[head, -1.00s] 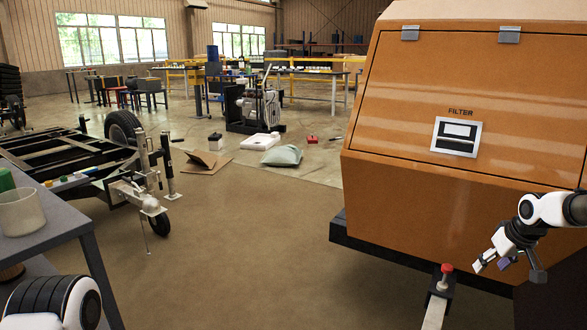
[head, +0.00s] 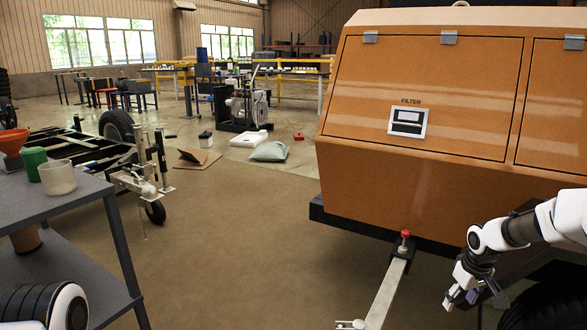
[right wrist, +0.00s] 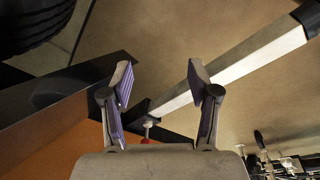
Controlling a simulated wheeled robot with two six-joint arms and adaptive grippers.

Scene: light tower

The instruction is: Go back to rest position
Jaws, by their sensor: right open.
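My right gripper (head: 462,297) hangs at the lower right of the head view, in front of the orange light tower body (head: 420,190). It points down and is near the tower's tyre and drawbar. In the right wrist view the two fingers (right wrist: 160,90) stand apart with nothing between them. Behind them show the metal drawbar (right wrist: 240,65) and the dark frame edge. My left arm shows only as a white and black link at the lower left of the head view; its gripper is out of frame.
The drawbar (head: 388,290) with a red knob (head: 405,235) juts forward. The floor between table and tower is clear.

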